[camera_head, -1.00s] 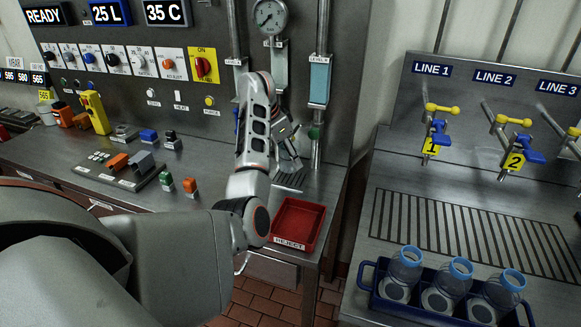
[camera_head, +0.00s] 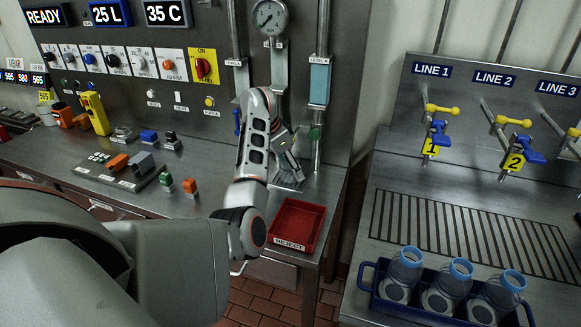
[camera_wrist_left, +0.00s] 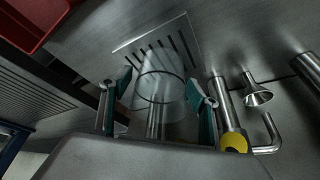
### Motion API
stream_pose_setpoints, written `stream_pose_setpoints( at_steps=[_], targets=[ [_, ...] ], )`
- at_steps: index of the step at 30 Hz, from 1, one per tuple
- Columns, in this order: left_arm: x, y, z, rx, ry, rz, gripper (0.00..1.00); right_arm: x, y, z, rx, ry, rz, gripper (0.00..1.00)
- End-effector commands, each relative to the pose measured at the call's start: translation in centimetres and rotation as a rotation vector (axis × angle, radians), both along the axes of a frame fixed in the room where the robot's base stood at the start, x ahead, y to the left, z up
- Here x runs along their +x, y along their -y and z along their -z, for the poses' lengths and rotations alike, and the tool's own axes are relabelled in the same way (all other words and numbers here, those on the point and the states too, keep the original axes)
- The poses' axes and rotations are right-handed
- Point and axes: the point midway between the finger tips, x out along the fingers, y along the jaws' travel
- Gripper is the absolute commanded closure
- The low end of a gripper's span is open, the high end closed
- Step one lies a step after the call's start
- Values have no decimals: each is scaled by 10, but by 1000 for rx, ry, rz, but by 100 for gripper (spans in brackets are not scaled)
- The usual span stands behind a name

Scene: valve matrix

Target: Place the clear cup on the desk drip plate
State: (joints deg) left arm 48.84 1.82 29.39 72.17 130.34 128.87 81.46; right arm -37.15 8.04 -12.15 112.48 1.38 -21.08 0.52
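The clear cup (camera_wrist_left: 160,88) shows in the left wrist view between the two teal-padded fingers of my left gripper (camera_wrist_left: 160,95), which look closed on its sides. The slotted desk drip plate (camera_wrist_left: 188,41) lies just beyond the cup. I cannot tell whether the cup touches it. In the head view my left gripper (camera_head: 288,158) is low over the drip plate (camera_head: 289,186), under the pipes, and the cup is hard to make out there. My right gripper is not in view.
The red reject tray (camera_head: 318,228) sits in front of the drip plate, at the desk's right end. Vertical pipes (camera_head: 318,120) and the control panel (camera_head: 130,60) stand behind. A blue carrier (camera_head: 422,313) with bottles is on the separate right bench.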

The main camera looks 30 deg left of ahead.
Motion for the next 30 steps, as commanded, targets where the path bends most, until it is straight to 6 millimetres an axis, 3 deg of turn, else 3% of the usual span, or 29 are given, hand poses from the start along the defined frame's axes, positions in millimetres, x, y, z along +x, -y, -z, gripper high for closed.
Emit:
stream_pose_setpoints(
  at_steps=[8, 21, 30],
  targets=[
    [0, -1, -5, 1, 0, 0, 39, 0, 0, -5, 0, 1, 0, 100],
    [-27, -15, -79, 2, 1, -2, 39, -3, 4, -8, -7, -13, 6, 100],
    [-40, -21, -110, 2, -1, 0, 39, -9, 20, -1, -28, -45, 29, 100]
  ],
)
